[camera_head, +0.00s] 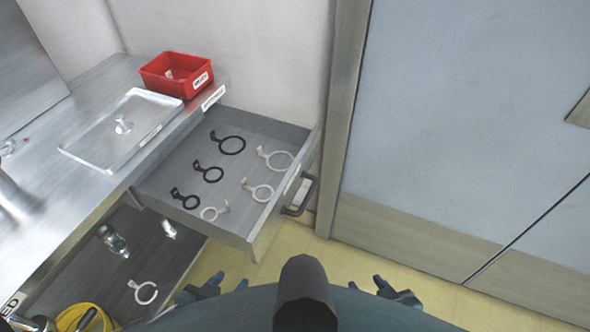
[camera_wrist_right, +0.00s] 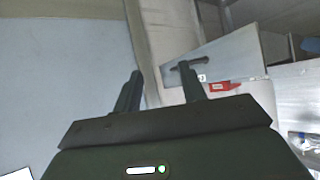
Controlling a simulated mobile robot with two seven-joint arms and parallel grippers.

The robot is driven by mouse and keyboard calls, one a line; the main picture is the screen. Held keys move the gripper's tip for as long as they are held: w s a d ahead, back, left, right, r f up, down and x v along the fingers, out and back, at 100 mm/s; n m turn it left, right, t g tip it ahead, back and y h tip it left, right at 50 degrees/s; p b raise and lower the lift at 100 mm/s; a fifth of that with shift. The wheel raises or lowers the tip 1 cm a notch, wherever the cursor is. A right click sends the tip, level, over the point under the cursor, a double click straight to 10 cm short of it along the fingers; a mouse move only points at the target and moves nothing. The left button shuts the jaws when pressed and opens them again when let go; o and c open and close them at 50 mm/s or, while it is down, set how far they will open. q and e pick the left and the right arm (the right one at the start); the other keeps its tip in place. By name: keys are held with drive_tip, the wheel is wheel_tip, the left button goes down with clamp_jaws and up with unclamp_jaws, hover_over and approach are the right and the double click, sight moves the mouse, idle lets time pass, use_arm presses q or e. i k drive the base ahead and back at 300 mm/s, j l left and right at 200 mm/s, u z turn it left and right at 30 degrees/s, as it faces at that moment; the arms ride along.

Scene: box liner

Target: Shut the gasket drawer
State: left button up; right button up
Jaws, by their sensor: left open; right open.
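The gasket drawer (camera_head: 253,238) is pulled out of the steel counter in the head view. Several black and white ring gaskets with tabs lie flat inside it. Its dark handle (camera_head: 300,196) is on the front panel, facing right. My left gripper (camera_head: 214,286) is open at the bottom of the head view, below the drawer and apart from it. My right gripper (camera_head: 396,291) is open, to the lower right of the handle and apart from it. In the right wrist view, the right gripper's fingers (camera_wrist_right: 160,85) are spread and empty, with the drawer handle (camera_wrist_right: 190,64) beyond them.
A red bin (camera_head: 175,75) and a metal tray with lid (camera_head: 122,128) stand on the counter (camera_head: 45,195). A lower shelf below holds a clear bottle (camera_head: 112,240), a white gasket (camera_head: 145,292) and a yellow coil (camera_head: 82,318). A grey door panel (camera_head: 460,120) is at right.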

sight(250, 226)
drive_tip(key=k+l+u, duration=0.35)
drive_tip(key=k+l, duration=0.4)
